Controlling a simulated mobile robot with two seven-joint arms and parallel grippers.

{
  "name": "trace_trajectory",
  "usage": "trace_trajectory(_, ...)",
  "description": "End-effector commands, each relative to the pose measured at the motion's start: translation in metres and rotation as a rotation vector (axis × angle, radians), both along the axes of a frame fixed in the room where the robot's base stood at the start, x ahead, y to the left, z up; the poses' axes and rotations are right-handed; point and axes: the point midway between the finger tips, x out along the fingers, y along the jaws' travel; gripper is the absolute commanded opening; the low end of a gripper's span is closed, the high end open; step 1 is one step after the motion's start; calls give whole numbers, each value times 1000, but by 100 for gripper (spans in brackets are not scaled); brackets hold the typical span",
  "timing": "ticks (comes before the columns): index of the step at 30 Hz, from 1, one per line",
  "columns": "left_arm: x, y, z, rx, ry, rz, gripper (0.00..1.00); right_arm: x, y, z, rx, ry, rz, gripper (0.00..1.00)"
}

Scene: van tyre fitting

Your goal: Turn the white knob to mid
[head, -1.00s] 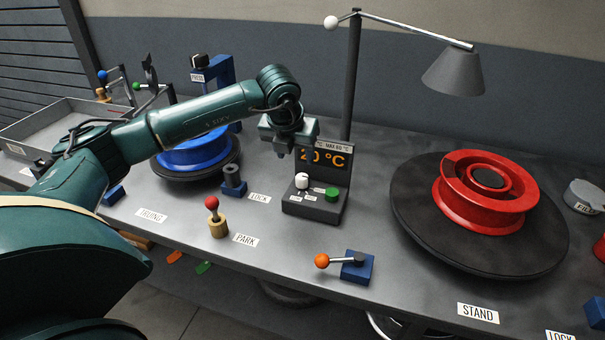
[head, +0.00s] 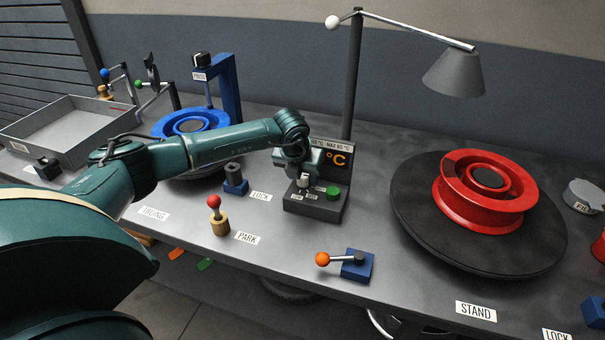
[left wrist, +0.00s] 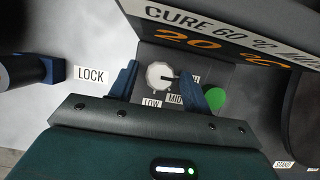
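The white knob (head: 303,181) sits on the left of the dark control box (head: 313,206), partly covered by my left gripper (head: 299,173) in the head view. In the left wrist view the knob (left wrist: 157,73) is round, with a dark pointer line aimed right, toward a partly hidden label. The labels LOW (left wrist: 151,103) and MID (left wrist: 175,99) lie below it. My left gripper (left wrist: 160,82) is open, its blue fingers on either side of the knob, with visible gaps. Whether the fingers reach down to knob height is hard to tell. My right gripper is not in view.
A green button (head: 333,192) sits right of the knob, and the display panel (head: 341,160) rises behind it. A blue lock block (head: 235,186), a red-topped park lever (head: 215,210) and an orange-balled lever (head: 323,259) stand nearby. The lamp post (head: 351,90) is behind.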

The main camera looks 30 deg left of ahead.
Motion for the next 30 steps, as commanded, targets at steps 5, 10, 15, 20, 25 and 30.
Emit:
trace_trajectory(5,0,0,0,0,0,0,33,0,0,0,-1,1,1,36)
trace_trajectory(10,0,0,0,0,0,0,19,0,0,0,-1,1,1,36)
trace_trajectory(15,0,0,1,0,0,0,7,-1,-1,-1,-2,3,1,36)
trace_trajectory(20,0,0,0,-1,0,-11,7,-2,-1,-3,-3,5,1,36)
trace_trajectory(25,0,1,-1,-2,-1,-63,7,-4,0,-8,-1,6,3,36)
trace_trajectory(30,0,2,-2,-1,-2,-167,7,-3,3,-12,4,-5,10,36)
